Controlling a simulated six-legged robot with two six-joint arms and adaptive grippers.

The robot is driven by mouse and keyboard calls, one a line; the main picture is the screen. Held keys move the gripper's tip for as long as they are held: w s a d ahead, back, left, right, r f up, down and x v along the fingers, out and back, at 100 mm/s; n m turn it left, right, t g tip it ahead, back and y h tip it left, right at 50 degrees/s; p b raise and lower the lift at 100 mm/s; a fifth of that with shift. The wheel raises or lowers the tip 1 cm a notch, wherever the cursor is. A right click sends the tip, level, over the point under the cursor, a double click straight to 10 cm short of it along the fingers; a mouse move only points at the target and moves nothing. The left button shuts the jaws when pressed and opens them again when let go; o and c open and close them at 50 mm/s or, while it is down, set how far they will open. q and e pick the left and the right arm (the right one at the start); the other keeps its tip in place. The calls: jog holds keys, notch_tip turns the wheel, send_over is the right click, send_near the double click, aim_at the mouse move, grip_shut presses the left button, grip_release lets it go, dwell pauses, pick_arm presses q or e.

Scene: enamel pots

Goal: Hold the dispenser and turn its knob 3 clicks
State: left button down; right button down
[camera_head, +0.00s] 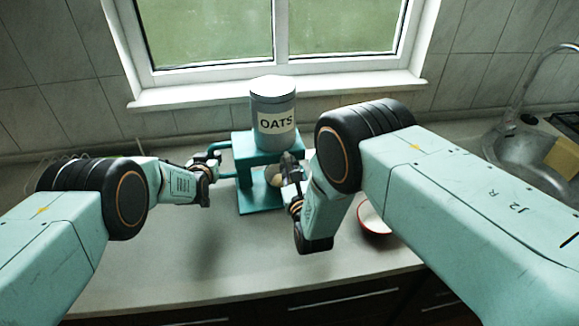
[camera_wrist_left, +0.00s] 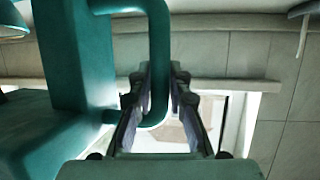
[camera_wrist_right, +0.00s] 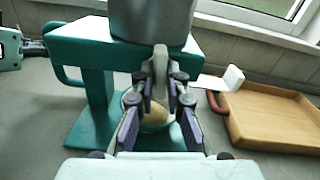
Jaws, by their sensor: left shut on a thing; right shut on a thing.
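The dispenser is a grey canister (camera_head: 273,105) labelled OATS on a teal stand (camera_head: 260,209). It stands upright on the counter near the window. My left gripper (camera_head: 207,172) is shut on the teal side handle (camera_wrist_left: 159,60), which passes between its fingers in the left wrist view. My right gripper (camera_head: 291,172) is at the front of the stand, below the canister. In the right wrist view its fingers close around a pale grey upright knob (camera_wrist_right: 160,62). A small bowl with tan contents (camera_wrist_right: 154,114) sits under the outlet, partly hidden by the fingers.
A red-rimmed white bowl (camera_head: 372,220) stands on the counter, partly behind my right arm. A wooden tray (camera_wrist_right: 275,118) lies to the right of the dispenser. A sink (camera_head: 520,155) with a tap is at the far right. The front left counter is clear.

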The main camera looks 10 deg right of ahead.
jog(key=shift+s+f, duration=0.1)
jog(key=shift+f, duration=0.1)
jog(key=c, duration=1.4)
grip_release()
jog(key=shift+r, duration=0.15)
jog(key=shift+o, duration=0.2)
jog(key=s, duration=0.7)
jog(key=shift+d, duration=0.25)
jog(key=shift+s, duration=0.1)
